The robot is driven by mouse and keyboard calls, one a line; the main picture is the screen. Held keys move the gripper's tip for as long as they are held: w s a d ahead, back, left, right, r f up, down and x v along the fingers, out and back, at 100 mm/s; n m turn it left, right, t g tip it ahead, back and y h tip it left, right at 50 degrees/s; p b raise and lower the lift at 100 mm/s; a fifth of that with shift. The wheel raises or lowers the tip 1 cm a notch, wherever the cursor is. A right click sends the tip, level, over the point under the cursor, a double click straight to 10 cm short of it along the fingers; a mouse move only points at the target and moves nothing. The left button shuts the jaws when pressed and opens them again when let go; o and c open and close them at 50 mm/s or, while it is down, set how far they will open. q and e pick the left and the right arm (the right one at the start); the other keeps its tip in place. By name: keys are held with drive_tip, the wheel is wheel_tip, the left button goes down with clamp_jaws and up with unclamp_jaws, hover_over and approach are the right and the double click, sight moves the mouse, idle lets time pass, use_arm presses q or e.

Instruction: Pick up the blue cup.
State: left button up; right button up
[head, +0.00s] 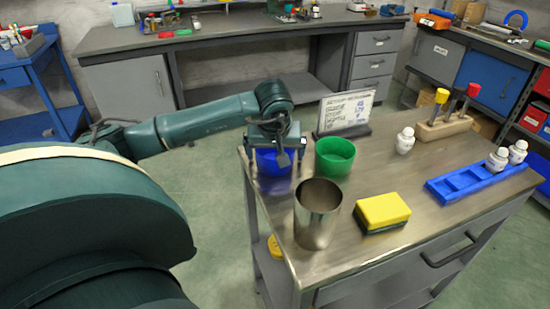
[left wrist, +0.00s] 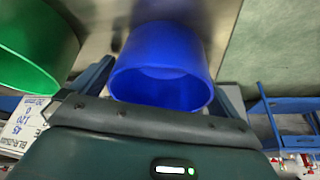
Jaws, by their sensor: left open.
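The blue cup (head: 273,163) stands at the left end of the metal-topped cart (head: 390,170). My left gripper (head: 275,172) is over it with its fingers open, one on each side, and partly hides the cup. In the left wrist view the blue cup (left wrist: 165,62) lies between the two open fingers; I cannot tell whether either touches it. The right gripper is not in view.
A green cup (head: 334,157) stands close to the right of the blue cup. A steel tumbler (head: 317,213) is in front, beside a yellow sponge (head: 382,211). A sign (head: 345,112) stands behind the green cup. Open floor lies left of the cart.

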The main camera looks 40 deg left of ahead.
use_arm(q)
drive_tip(key=c, duration=0.9)
drive_tip(key=shift+c, duration=0.2)
